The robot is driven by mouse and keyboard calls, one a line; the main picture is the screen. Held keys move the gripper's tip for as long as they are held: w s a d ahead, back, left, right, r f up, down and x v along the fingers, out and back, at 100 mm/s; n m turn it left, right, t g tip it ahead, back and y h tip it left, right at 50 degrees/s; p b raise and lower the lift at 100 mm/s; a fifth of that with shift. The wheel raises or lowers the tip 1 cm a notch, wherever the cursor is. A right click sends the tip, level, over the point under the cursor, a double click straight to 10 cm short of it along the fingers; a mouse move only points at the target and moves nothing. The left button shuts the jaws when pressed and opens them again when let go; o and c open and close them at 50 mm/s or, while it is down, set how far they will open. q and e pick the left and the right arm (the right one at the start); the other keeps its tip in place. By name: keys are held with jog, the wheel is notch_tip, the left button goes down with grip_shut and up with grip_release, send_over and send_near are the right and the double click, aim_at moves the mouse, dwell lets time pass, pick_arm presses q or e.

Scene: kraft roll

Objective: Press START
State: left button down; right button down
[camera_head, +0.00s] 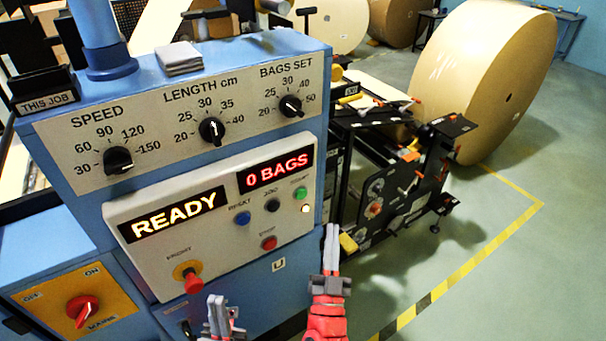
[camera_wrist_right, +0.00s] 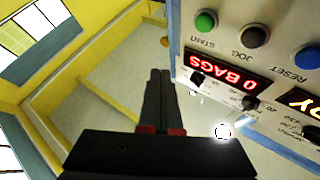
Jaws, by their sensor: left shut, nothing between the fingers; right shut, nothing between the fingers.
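The green START button (camera_head: 300,193) is at the right end of the control panel's button row, under the red "0 BAGS" display (camera_head: 277,173). It also shows in the right wrist view (camera_wrist_right: 206,21), near the top. A lit lamp (camera_head: 305,208) is just below it. My right gripper (camera_head: 331,230) is shut and empty, its fingers pointing up, below and right of the button and apart from it in the picture. In the right wrist view its shut fingers (camera_wrist_right: 160,75) are left of the panel. My left gripper (camera_head: 216,300) is shut and empty, low in front of the panel.
Near START are the black JOG (camera_head: 272,205), blue RESET (camera_head: 242,218) and red STOP (camera_head: 268,243) buttons. A red mushroom button (camera_head: 192,282) sticks out near my left gripper. The display reads "READY" (camera_head: 173,215). Machinery (camera_head: 385,190) stands to the right.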

aim_at(301, 194)
dwell(0.3)
jog(key=w+a, duration=0.5)
jog(key=w, duration=0.2)
jog(key=shift+b, duration=0.45)
jog(key=shift+a, duration=0.1)
jog(key=shift+w, duration=0.2)
dwell(1.7)
jog(key=shift+w+a, duration=0.25)
